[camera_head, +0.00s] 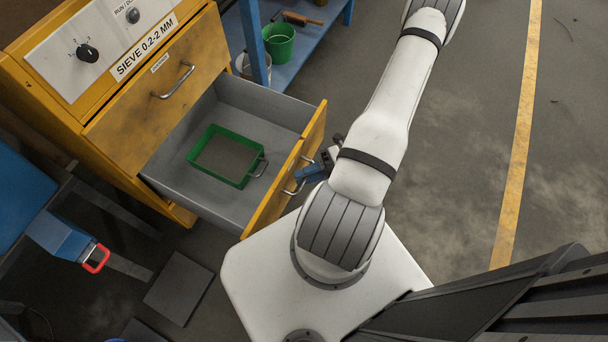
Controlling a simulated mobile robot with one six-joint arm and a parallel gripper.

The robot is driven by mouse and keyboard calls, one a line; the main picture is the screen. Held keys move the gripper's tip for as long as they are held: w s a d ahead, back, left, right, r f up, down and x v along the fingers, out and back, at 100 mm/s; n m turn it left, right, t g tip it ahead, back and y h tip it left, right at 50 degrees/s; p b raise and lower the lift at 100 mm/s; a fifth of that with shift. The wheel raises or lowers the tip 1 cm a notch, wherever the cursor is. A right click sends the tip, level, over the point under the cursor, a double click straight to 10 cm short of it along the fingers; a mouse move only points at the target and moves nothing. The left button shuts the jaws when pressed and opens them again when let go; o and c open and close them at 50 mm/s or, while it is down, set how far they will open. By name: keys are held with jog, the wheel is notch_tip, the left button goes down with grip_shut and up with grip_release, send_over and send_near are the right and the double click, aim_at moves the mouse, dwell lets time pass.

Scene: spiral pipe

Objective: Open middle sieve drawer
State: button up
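The yellow sieve cabinet (60,100) stands at the upper left, labelled "SIEVE 0.2-2 MM". Its upper drawer (135,118) is shut and has a metal bar handle (173,82). The drawer below it, apparently the middle sieve drawer (207,200), is pulled well out and shows its grey inside. A green sieve tray (226,156) with a metal handle lies in it. My gripper (303,176), with blue parts, is at the outer face of this drawer's yellow front, close to its metal handle (294,187). My arm partly hides the gripper, so its grip cannot be made out.
A blue shelf (305,45) with a green bucket (279,42) stands behind the open drawer. A blue object with a red handle (96,259) is at the lower left. Floor (455,150) is clear to the right, with a yellow line.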

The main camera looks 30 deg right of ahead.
jog(key=shift+o, duration=0.3)
jog(key=p+v, duration=0.1)
jog(key=v, duration=0.6)
jog(key=shift+d, duration=0.35)
jog(key=shift+s+r, duration=0.1)
jog(key=shift+s, duration=0.05)
jog(key=w+a+r+n+g+h+p, duration=0.1)
jog(key=w+r+n+g+h+p, duration=0.2)
jog(key=r+n, duration=0.5)
jog(key=w+a+r+n+g+h+p, duration=0.1)
jog(key=a+r+n+g+h+p, duration=0.15)
jog(key=r+n+p, duration=0.55)
jog(key=w+a+r+n+g+h, duration=0.1)
jog(key=w+r+n+g+h, duration=0.2)
jog(key=r, duration=0.9)
jog(key=s+a+r+n+t+h+p, duration=0.1)
jog(key=a+r+n+t+h+p, duration=0.2)
jog(key=r+n, duration=0.7)
jog(key=s+a+r+n+t+h+p, duration=0.1)
jog(key=a+r+n+t+h+p, duration=0.3)
jog(key=a+r+n+p, duration=0.3)
notch_tip(320, 180, up, 9)
jog(key=n+p, duration=0.1)
jog(key=n, duration=0.3)
